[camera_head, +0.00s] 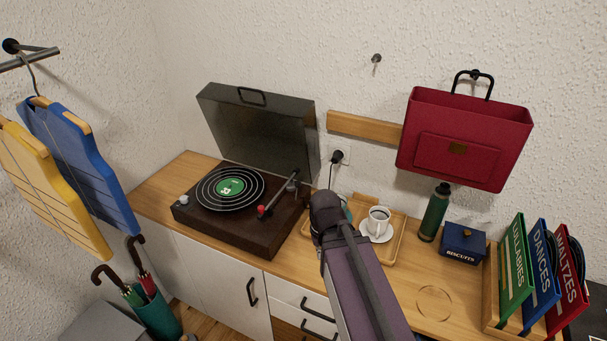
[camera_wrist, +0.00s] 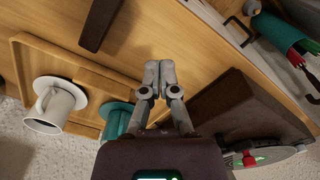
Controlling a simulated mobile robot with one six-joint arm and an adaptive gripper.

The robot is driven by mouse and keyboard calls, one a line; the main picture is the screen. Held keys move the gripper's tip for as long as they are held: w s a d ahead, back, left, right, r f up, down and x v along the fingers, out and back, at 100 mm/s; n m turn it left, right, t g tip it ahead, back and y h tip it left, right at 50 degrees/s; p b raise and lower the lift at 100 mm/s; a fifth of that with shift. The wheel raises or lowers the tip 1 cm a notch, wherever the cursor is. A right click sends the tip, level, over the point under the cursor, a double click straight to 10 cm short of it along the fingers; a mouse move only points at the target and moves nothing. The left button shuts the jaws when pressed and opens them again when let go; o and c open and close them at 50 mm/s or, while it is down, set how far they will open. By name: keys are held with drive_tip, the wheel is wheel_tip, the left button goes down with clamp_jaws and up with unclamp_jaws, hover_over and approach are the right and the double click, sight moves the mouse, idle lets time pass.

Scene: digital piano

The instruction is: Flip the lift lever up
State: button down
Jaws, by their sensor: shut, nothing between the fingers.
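A dark brown record player (camera_head: 236,225) stands on the wooden cabinet with its lid raised and a black record (camera_head: 230,188) on it. The tonearm (camera_head: 281,193) runs along its right side, with a red headshell (camera_head: 262,210) at the record's edge. The lift lever is too small to make out. In the wrist view the player's dark side (camera_wrist: 245,108) is right of my gripper (camera_wrist: 160,72), whose fingers are shut together, empty, over bare wood. In the head view my wrist hides the fingers, right of the player.
A wooden tray (camera_head: 397,243) holds a white cup (camera_head: 378,219) and a teal cup (camera_wrist: 118,118) close to my gripper. Behind are a green bottle (camera_head: 435,212) and biscuit tin (camera_head: 463,242). The raised lid (camera_head: 262,130) stands behind the record.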

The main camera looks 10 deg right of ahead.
drive_tip(key=shift+d, duration=0.15)
drive_tip(key=w+r+t+y+p, duration=0.1)
drive_tip(key=w+r+p, duration=0.3)
drive_tip(key=w, duration=0.9)
drive_tip(key=w+r+n+t+y+p, duration=0.1)
drive_tip(key=w+r+t+p, duration=0.3)
drive_tip(key=w, duration=0.9)
wheel_tip(320, 180, up, 3)
drive_tip(key=shift+w+d+r+y+p, duration=0.1)
drive_tip(key=shift+w+d+y+p, duration=0.2)
drive_tip(key=shift+w+y+p, duration=0.1)
drive_tip(key=shift+b+x, duration=4.4)
drive_tip(key=shift+x, duration=0.6)
